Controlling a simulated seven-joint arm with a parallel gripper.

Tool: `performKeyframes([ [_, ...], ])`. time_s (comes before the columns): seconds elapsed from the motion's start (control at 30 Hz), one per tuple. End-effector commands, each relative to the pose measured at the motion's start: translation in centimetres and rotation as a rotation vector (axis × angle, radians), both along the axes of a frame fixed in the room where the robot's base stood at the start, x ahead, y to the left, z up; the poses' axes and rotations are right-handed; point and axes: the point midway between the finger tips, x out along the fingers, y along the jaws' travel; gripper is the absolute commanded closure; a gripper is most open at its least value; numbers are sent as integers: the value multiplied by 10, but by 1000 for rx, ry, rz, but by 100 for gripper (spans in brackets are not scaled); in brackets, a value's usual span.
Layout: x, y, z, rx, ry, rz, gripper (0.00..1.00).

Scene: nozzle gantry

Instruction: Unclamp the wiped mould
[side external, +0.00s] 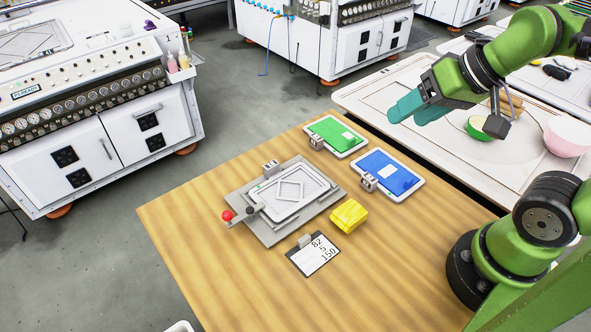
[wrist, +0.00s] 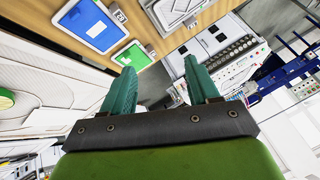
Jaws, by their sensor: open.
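The mould (side external: 290,191) is a light grey rectangular plate with a raised diamond shape. It sits on a grey metal base (side external: 265,231) on the wooden table. A clamp with a red knob (side external: 227,215) and a dark knob (side external: 250,210) stands at the left corner of the base. Whether the clamp grips the mould is too small to tell. In the wrist view part of the mould fixture (wrist: 178,10) shows at the top edge. My gripper (side external: 402,108) is open and empty, high at the right and well away from the mould. Its two teal fingers (wrist: 162,80) are apart in the wrist view.
A green tray (side external: 337,136) and a blue tray (side external: 389,175) lie behind and right of the mould. A yellow sponge-like block (side external: 348,215) and a card with numbers (side external: 315,255) lie close in front. The table's left and front are clear.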

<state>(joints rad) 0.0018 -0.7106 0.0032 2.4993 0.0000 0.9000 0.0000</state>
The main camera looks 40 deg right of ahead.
Motion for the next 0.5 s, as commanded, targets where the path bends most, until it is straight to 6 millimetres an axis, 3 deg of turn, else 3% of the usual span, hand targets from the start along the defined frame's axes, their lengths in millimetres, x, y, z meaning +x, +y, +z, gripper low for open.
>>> performKeyframes([
  [0.03,3,1,-6,-4,31,3,48],
  [0.37,64,28,-23,-61,211,145,99],
  [0.5,96,48,-34,-85,273,273,100],
])
